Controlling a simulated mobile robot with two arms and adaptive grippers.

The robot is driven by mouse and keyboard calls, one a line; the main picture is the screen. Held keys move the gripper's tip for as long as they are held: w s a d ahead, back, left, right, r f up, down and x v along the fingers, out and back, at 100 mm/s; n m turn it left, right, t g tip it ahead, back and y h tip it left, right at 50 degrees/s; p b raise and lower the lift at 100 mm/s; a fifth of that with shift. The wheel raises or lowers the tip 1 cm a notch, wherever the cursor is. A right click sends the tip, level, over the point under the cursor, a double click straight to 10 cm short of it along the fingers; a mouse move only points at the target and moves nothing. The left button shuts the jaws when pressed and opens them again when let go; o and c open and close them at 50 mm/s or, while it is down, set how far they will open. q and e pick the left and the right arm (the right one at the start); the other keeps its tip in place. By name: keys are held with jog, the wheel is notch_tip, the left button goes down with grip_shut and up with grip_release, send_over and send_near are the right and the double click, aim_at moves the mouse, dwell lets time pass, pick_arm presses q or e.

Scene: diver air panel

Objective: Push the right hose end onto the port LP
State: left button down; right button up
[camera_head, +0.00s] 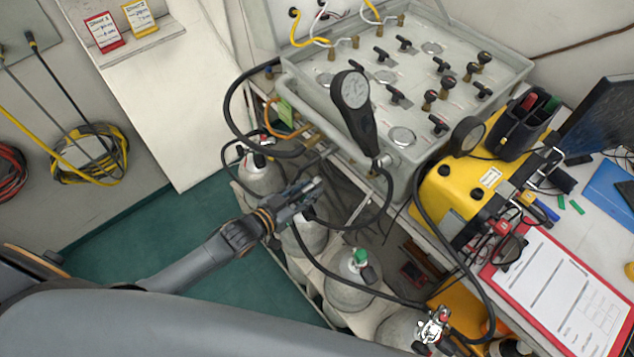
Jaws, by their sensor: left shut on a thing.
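My left gripper (300,196) reaches in from the left, above the gas cylinders and in front of the panel's front edge. It is shut on a dark thing that looks like a hose end; the fingers hide most of it. A black hose (352,227) curves from near the gripper toward the panel's front. The grey air panel (345,108) stands at the upper middle, with knobs, gauges and fittings. A fitting (385,162) shows on its front below the large black gauge (352,97). I cannot read a port label LP. My right gripper is not in view.
Several cylinders (348,290) stand below the gripper, with hoses crossing over them. A yellow case (458,197) and a red clipboard (492,272) lie on the bench at right. A silver regulator (434,326) is at lower right. Green floor (170,235) is clear at left.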

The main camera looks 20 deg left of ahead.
aim_at(320, 184)
pick_arm(q)
jog(key=shift+w+d+r+b, duration=0.1)
jog(key=shift+w+d+b, duration=0.2)
jog(key=shift+w+d, duration=0.25)
jog(key=shift+w+d+b, duration=0.3)
jog(key=shift+w+d, duration=0.05)
jog(key=shift+d, duration=0.35)
jog(key=shift+w+d, duration=0.1)
jog(key=shift+w, duration=0.25)
jog(key=shift+w+d+b, duration=0.5)
jog(key=shift+w+b, duration=0.1)
jog(key=shift+w, duration=0.2)
jog(key=shift+w+d+b, duration=0.3)
jog(key=shift+w+d, duration=0.1)
jog(key=shift+w, duration=0.2)
jog(key=shift+w+d+b, duration=0.25)
jog(key=shift+w+d, duration=0.1)
jog(key=shift+w, duration=0.2)
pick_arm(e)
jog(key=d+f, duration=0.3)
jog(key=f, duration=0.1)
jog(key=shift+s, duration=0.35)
pick_arm(q)
jog(key=shift+r, duration=0.1)
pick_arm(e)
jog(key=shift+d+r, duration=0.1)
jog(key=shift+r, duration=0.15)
